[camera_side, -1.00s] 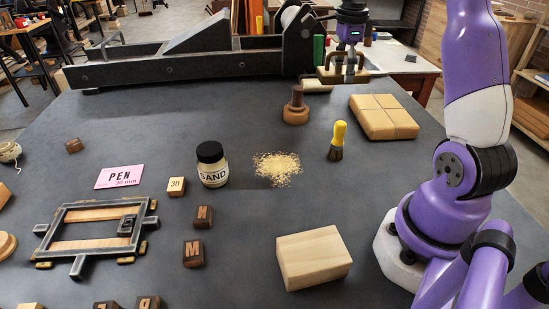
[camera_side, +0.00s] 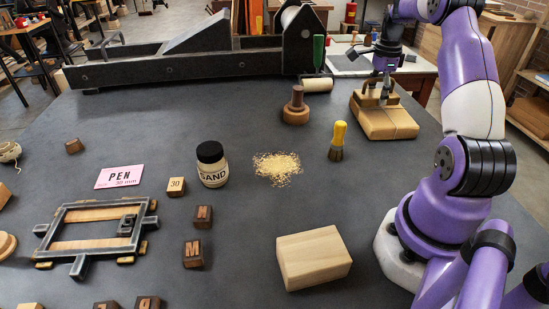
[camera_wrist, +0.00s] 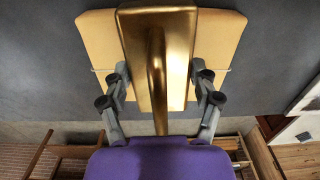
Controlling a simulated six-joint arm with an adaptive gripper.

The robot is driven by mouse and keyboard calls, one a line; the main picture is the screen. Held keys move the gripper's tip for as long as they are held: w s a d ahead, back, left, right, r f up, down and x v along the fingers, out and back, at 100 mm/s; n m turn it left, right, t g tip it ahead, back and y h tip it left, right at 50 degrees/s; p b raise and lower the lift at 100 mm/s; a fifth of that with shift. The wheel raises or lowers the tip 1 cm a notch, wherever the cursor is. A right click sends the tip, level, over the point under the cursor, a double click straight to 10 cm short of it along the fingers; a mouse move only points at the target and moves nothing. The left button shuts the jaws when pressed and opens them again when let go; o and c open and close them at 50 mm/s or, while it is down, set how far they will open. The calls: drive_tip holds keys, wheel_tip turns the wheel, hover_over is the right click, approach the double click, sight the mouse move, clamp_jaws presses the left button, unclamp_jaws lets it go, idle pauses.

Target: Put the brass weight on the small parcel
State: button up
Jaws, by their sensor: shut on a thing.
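The brass weight (camera_side: 373,99) is a gold block with a looped handle. It also fills the middle of the wrist view (camera_wrist: 146,50). My gripper (camera_side: 381,88) is shut on its handle, with a finger on either side in the wrist view (camera_wrist: 160,92). The small parcel (camera_side: 390,125) is a tan block with crossed string at the back right of the table. The weight is over the parcel, which shows on both sides of it in the wrist view (camera_wrist: 97,45). I cannot tell whether the weight touches the parcel's top.
A brown wooden knob (camera_side: 296,110) and a yellow-handled brush (camera_side: 338,140) stand left of the parcel. A pale roller (camera_side: 317,85) lies behind the knob. A sand jar (camera_side: 211,165), spilled sand (camera_side: 277,168) and a plain wooden block (camera_side: 314,257) are farther off.

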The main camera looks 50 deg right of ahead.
drive_tip(key=shift+f, duration=1.05)
drive_tip(key=shift+f, duration=0.1)
drive_tip(key=o, duration=1.4)
drive_tip(key=shift+f, duration=0.1)
drive_tip(key=shift+o, duration=0.2)
